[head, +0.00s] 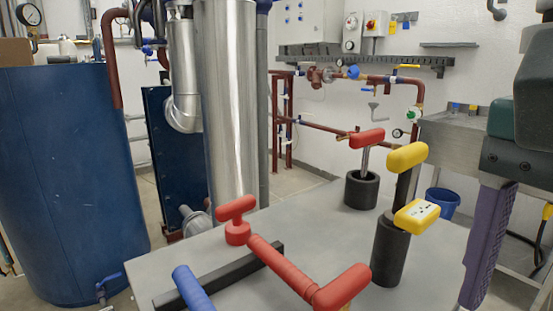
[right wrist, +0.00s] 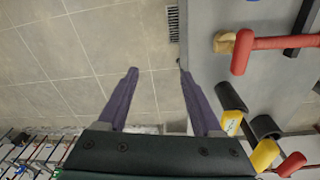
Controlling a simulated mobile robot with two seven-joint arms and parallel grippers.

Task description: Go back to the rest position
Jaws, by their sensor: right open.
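My right gripper (head: 484,250) hangs at the right edge of the head view, with its purple finger pointing down beside the right edge of the grey table (head: 325,235). In the right wrist view the two purple fingers of my right gripper (right wrist: 157,72) are spread apart. The gap between them is empty, with floor tiles behind. The table (right wrist: 220,60) lies to the right of the fingers there. My left gripper is not in view.
On the table are a red-handled tool (head: 367,138) in a black holder (head: 362,190), a yellow-handled tool (head: 407,156) in another, a yellow device (head: 416,216), a long red-handled tool (head: 285,270) and a blue handle (head: 193,287). A blue bucket (head: 442,203) stands behind the right gripper.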

